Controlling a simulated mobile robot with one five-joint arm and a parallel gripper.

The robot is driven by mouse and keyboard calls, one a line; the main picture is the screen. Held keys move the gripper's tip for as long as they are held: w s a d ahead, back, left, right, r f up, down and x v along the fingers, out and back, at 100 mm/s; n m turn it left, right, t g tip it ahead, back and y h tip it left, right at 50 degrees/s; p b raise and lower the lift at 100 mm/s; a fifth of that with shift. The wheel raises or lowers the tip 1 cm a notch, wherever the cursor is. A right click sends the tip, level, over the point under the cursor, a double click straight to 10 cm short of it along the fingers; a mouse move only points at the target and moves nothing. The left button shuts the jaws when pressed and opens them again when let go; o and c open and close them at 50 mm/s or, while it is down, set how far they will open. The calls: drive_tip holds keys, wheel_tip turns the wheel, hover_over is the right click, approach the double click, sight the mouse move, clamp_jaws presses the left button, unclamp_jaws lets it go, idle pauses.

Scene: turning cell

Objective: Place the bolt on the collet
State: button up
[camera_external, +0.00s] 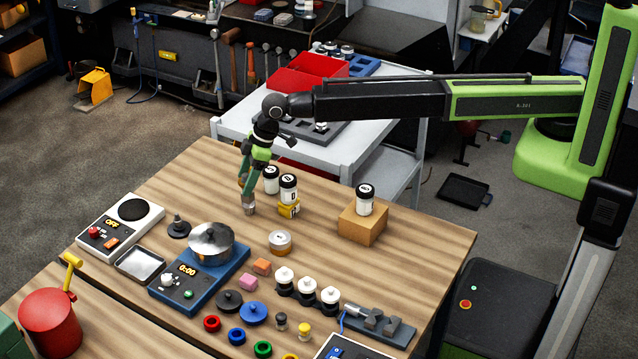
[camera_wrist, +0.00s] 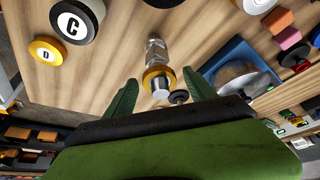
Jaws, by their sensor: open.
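A narrow upright metal piece with a gold ring near its upper end (camera_wrist: 157,52) stands between my gripper's fingers in the wrist view. Its silver end points toward the camera. Its metal lower part (camera_external: 249,210) shows below my gripper in the external view, at the table. I cannot tell which part of it is the bolt and which the collet, or whether they are two pieces. My gripper (camera_external: 247,192) points down over it. The green fingers (camera_wrist: 161,98) are open, one on each side, with gaps visible between them and the piece.
White jars with black lids (camera_external: 271,181) stand just right of my gripper, one on a yellow block (camera_external: 289,211). Another jar stands on a brown box (camera_external: 362,225). A metal pot (camera_external: 211,240) sits on a blue hotplate, front left. A black pegged disc (camera_external: 179,228) lies left.

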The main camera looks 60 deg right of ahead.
drive_tip(key=p+v, duration=1.1)
drive_tip(key=v, duration=0.1)
drive_tip(key=s+d+f+m+g+h, duration=0.1)
drive_tip(key=s+d+m, duration=0.15)
drive_tip(key=d, duration=1.35)
drive_tip(key=s+d+m+h, duration=0.1)
drive_tip(key=s+d+m, duration=0.15)
drive_tip(key=d, duration=1.25)
drive_tip(key=s+d+m+g, duration=0.1)
drive_tip(key=s+d+m, duration=0.1)
drive_tip(key=s+d, duration=0.5)
drive_tip(key=s+d+m+g+h, duration=0.1)
drive_tip(key=s+d, duration=0.6)
drive_tip(key=d, duration=0.8)
drive_tip(key=shift+s+f+m, duration=0.15)
drive_tip(key=shift+f+m, duration=0.2)
drive_tip(key=shift+m, duration=0.15)
